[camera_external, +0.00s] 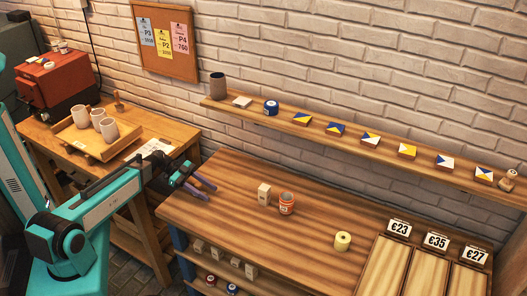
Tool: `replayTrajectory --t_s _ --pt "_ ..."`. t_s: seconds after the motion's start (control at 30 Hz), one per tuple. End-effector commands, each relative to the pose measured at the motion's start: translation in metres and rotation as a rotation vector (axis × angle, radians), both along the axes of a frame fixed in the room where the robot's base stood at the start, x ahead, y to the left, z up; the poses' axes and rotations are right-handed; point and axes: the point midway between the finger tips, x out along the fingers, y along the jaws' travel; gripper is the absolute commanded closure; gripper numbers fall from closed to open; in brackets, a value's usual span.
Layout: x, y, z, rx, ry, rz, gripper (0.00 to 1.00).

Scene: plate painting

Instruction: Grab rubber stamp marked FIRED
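My gripper (203,187) hangs above the left end of the long wooden workbench (235,175). Its two purple fingers stand apart with nothing visible between them. A small stamp-like thing with a wooden handle (118,101) stands upright on the left table, behind the tray and far from my gripper. Another wooden piece with a rounded knob (509,178) sits at the right end of the wall shelf. Both are too small to read any marking, so I cannot tell which says FIRED.
A wooden tray (75,142) with grey cups stands on the left table (184,137), beside a red kiln-like box (58,82). The wall shelf (290,116) holds painted tiles.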

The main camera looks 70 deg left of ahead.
Motion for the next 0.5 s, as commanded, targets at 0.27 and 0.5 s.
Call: replayTrajectory --t_s 0.27,0.5 --pt "-0.0001 0.0001 0.0000 0.000 0.000 0.000 0.97" --pt "0.0000 0.0000 0.0001 0.000 0.000 0.000 0.97"
